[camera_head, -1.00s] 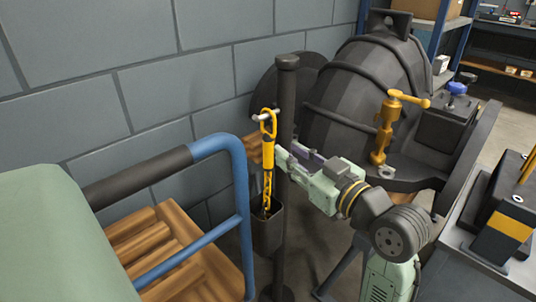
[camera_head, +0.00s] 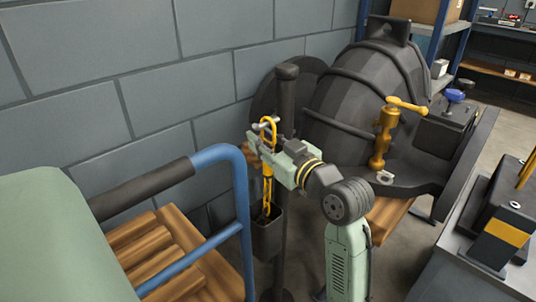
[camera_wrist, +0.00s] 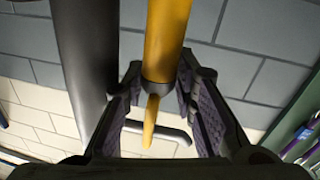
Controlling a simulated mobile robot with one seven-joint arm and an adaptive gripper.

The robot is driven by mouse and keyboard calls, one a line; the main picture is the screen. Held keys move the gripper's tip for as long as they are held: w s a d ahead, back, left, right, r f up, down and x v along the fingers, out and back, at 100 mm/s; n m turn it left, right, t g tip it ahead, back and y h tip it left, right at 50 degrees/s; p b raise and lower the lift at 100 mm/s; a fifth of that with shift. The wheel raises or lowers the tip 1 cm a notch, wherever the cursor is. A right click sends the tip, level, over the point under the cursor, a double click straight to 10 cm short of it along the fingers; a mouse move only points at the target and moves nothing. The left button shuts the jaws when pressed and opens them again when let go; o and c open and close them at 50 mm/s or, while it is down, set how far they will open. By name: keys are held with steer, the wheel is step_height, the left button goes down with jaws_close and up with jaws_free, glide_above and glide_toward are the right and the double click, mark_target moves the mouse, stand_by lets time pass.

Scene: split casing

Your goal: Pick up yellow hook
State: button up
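The yellow hook (camera_head: 266,186) hangs upright from a short grey peg on a dark post (camera_head: 286,100). Its lower part reaches down to a dark, open-topped holder on the post. My gripper (camera_head: 266,150) is at the upper part of the hook and hides some of it in the head view. In the wrist view, the yellow shaft of the hook (camera_wrist: 166,40) and its dark collar lie between the two fingers of my gripper (camera_wrist: 162,88). The fingers are spread, with gaps visible beside the collar. The peg (camera_wrist: 170,131) shows behind.
The dark holder (camera_head: 266,235) is below my gripper. A blue rail (camera_head: 243,200) and wooden slats (camera_head: 150,245) stand to the left. A large dark casing (camera_head: 365,95) with a yellow valve-like fitting (camera_head: 383,135) stands to the right. A grey block wall (camera_head: 150,95) is behind.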

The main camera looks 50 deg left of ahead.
steer(key=shift+c, duration=0.5)
jaws_close()
